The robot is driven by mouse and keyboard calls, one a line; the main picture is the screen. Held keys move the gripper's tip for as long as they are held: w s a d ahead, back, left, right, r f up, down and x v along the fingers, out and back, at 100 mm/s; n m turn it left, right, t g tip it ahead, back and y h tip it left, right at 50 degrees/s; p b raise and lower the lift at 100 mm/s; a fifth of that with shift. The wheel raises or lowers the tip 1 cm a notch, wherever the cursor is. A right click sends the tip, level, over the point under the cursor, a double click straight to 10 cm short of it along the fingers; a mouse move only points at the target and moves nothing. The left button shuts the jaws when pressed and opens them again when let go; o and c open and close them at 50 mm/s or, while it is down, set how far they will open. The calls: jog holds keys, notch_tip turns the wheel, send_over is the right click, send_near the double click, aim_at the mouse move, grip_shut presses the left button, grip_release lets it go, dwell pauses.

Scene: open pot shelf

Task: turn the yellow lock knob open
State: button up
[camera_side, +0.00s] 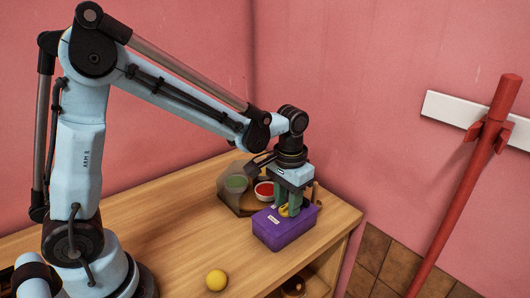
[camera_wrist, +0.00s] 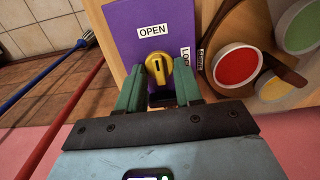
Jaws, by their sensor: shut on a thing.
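The yellow lock knob (camera_wrist: 158,68) sits on top of a purple box (camera_side: 284,235), whose top face also shows in the wrist view (camera_wrist: 125,30). An OPEN label (camera_wrist: 152,30) lies beyond the knob, and a second label (camera_wrist: 186,57), reading LO with its end hidden, lies to its right. My gripper (camera_side: 287,206) reaches down over the box. In the wrist view my gripper (camera_wrist: 158,82) has a green finger on either side of the knob and is shut on it. The knob has a dark slot; I cannot tell exactly which way it points.
A yellow ball (camera_side: 216,280) rests near the front of the wooden shelf top (camera_side: 165,240). A red pole (camera_side: 465,190) leans at the right, off the shelf.

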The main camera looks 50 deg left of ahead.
jog(key=o, duration=1)
notch_tip(320, 180, up, 12)
jog(key=shift+r, duration=0.1)
jog(key=shift+s, duration=0.1)
jog(key=t, duration=0.7)
send_near(284, 205)
jog(key=s+a, duration=0.1)
jog(key=s+a+r, duration=0.1)
jog(key=s+a, duration=0.1)
jog(key=shift+s+a, duration=0.15)
jog(key=shift+a, duration=0.1)
